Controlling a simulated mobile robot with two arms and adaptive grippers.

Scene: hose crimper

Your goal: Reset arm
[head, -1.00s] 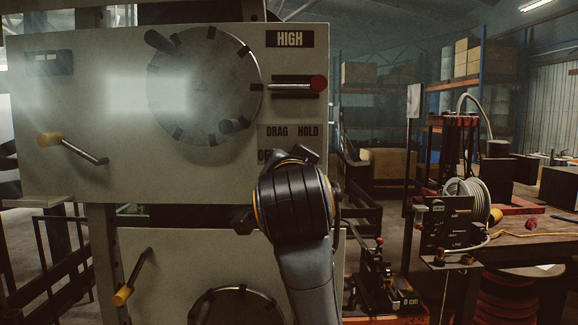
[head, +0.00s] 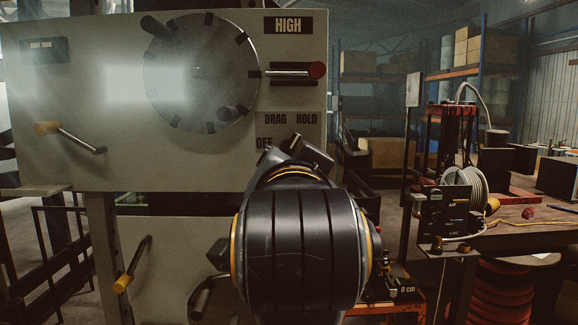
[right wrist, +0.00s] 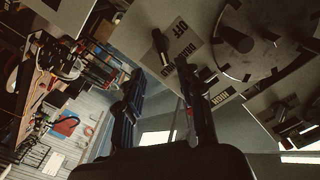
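One arm of mine (head: 300,245), seen from behind, fills the lower middle of the head view in front of the grey machine panel (head: 80,100). Its gripper is hidden behind the dark wrist there. In the right wrist view my right gripper (right wrist: 160,82) has its two dark fingers apart, with nothing visible between them. Beyond the fingers are the panel's OFF and DRAG labels, a dark handle (right wrist: 161,42) and the round dial (right wrist: 255,40). My left gripper is not in view.
A hose reel (head: 466,188) and a workbench (head: 530,237) stand at the right. Shelves (head: 455,72) are at the back.

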